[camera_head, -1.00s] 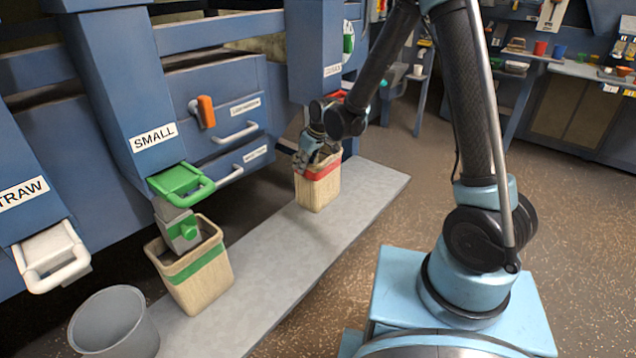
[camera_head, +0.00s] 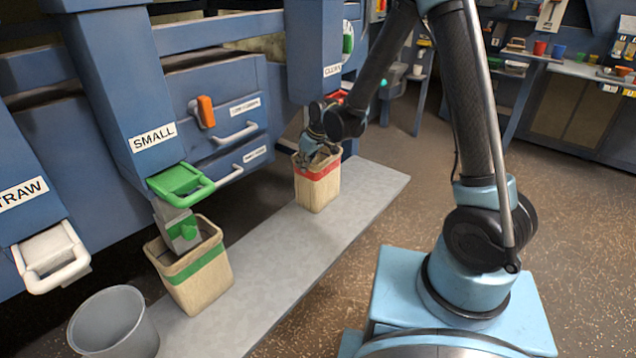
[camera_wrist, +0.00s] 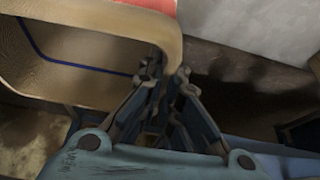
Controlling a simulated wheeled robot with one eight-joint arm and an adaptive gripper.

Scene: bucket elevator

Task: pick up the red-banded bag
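The red-banded bag (camera_head: 318,190) stands upright on the grey slab below the right-hand spout. It is tan, open at the top, with a red band near its rim. In the wrist view its open mouth and rim (camera_wrist: 110,95) fill the upper left. My gripper (camera_head: 308,160) is at the bag's rim. In the wrist view the fingers of my gripper (camera_wrist: 170,85) straddle a corner of the rim, one inside and one outside, closed in tightly on the wall. Exact contact at the fingertips is partly hidden.
A green-banded bag (camera_head: 198,275) stands under the SMALL spout (camera_head: 175,225). A grey bucket (camera_head: 115,325) is at the front left. The grey slab (camera_head: 285,262) is bare between the bags. The blue machine (camera_head: 105,90) rises behind; open floor (camera_head: 385,205) lies to the right.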

